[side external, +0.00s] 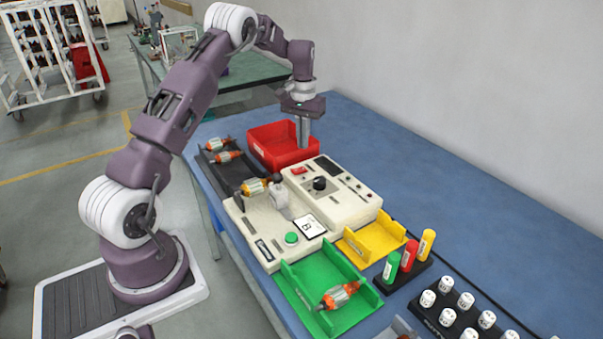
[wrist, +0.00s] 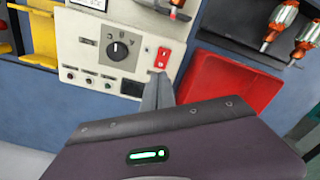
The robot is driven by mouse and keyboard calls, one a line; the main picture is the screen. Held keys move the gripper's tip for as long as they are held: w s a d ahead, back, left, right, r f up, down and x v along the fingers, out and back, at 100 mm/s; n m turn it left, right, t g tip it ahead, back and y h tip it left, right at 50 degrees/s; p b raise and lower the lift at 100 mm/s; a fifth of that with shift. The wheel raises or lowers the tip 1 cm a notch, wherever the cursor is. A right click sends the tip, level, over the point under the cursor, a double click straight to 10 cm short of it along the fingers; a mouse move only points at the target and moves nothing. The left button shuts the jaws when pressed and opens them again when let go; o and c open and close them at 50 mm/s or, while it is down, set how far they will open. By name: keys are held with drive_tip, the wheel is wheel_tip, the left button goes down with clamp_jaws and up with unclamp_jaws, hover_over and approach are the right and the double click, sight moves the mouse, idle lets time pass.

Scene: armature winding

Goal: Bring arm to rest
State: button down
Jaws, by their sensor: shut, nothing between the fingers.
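My gripper (side external: 303,135) hangs pointing down from my bent arm, above the right edge of the red bin and beside the far end of the beige control box. Its fingers are closed together and hold nothing. In the wrist view the shut fingers (wrist: 157,92) show as a narrow grey wedge in front of the control box (wrist: 100,50) and left of the red bin (wrist: 220,85). I cannot tell the exact height of the fingertips above the table.
The winding machine (side external: 265,225) holds an armature. A dark tray (side external: 225,175) with armatures lies left of the red bin. A green tray (side external: 320,285) with one armature, a yellow tray (side external: 375,240), coloured markers (side external: 408,255) and several white spools (side external: 465,300) stand nearer. Blue table (side external: 380,145) is clear behind.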

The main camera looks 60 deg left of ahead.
drive_tip(key=s+d+r+m+t, duration=0.1)
drive_tip(key=s+d+r, duration=0.3)
drive_tip(key=d+r, duration=0.45)
drive_tip(key=s+d+r+m+t, duration=0.1)
drive_tip(key=s+d+r+t, duration=0.1)
drive_tip(key=s+d+r, duration=0.5)
drive_tip(key=s+d+r+m+t, duration=0.1)
drive_tip(key=s+d+m, duration=0.1)
drive_tip(key=s+d, duration=0.4)
drive_tip(key=s+d+r+m+t, duration=0.1)
drive_tip(key=s+d+m, duration=0.1)
drive_tip(key=s+d, duration=0.5)
drive_tip(key=s, duration=0.6)
drive_tip(key=shift+s+r+t, duration=0.3)
drive_tip(key=shift+s+r, duration=0.1)
